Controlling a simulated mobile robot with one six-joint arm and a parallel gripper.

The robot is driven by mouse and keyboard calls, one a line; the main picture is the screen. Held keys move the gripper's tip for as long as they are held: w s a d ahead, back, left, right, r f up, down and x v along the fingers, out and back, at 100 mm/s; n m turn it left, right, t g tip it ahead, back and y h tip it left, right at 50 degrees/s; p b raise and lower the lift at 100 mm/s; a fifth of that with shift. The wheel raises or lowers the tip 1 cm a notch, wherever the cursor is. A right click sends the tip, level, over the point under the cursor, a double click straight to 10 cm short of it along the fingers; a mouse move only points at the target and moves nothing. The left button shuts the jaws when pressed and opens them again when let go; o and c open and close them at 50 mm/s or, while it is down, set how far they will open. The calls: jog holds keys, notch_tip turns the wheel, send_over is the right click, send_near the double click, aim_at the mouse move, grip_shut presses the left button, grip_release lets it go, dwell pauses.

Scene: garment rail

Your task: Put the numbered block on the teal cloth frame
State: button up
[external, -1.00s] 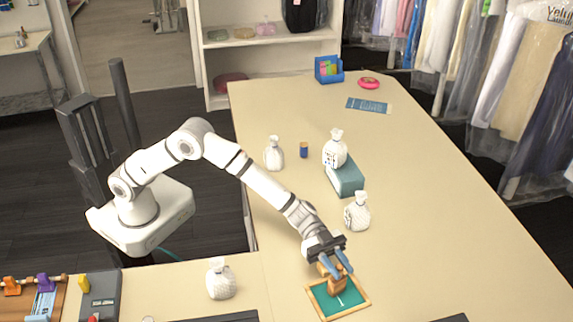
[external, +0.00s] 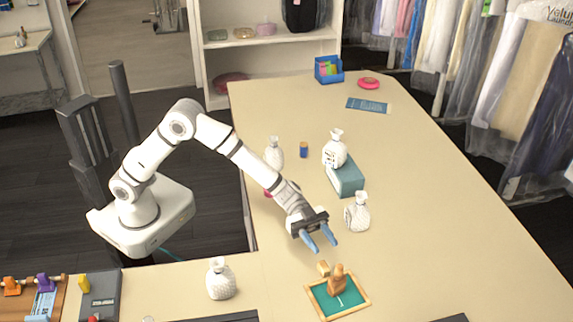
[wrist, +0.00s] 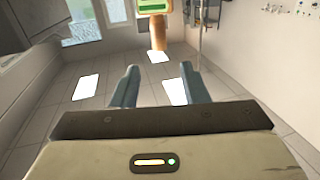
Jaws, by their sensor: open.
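The teal cloth frame (external: 352,300), a teal panel with a light wooden border, lies on the near part of the table in the external view. A brown wooden block (external: 337,281) stands upright on its cloth, toward the back edge. A smaller, lighter wooden piece (external: 324,268) shows just left of the block's top; I cannot tell whether they are joined. No number is readable. My gripper (external: 325,243) is open and empty, above and behind the frame, apart from the block. Its spread blue fingers also show in the wrist view (wrist: 158,78).
Another bottle (external: 335,150) is on a teal box (external: 346,178). A small blue jar (external: 303,150) stands nearby. The table right of the frame is largely clear.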

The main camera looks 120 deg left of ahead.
jog(key=s+r+n+g+y, duration=0.35)
jog(key=s+n+y, duration=0.25)
jog(key=s+y, duration=0.65)
jog(key=s+d+f+g+h, duration=0.1)
jog(key=s+d+f+g, duration=0.1)
jog(key=s, duration=0.9)
jog(key=s+d+f+g+h, duration=0.1)
jog(key=s+d+f+g, duration=0.2)
jog(key=s, duration=0.9)
jog(key=s+d+f+g+h, duration=0.1)
jog(key=s+d+f+g, duration=0.1)
jog(key=s, duration=0.9)
jog(key=shift+s+d+f+g, duration=0.15)
jog(key=shift+s+d+g, duration=0.15)
jog(key=shift+d+g, duration=0.75)
jog(key=shift+a, duration=0.25)
notch_tip(320, 180, up, 3)
jog(key=shift+f+p, duration=0.1)
jog(key=shift+p, duration=1.15)
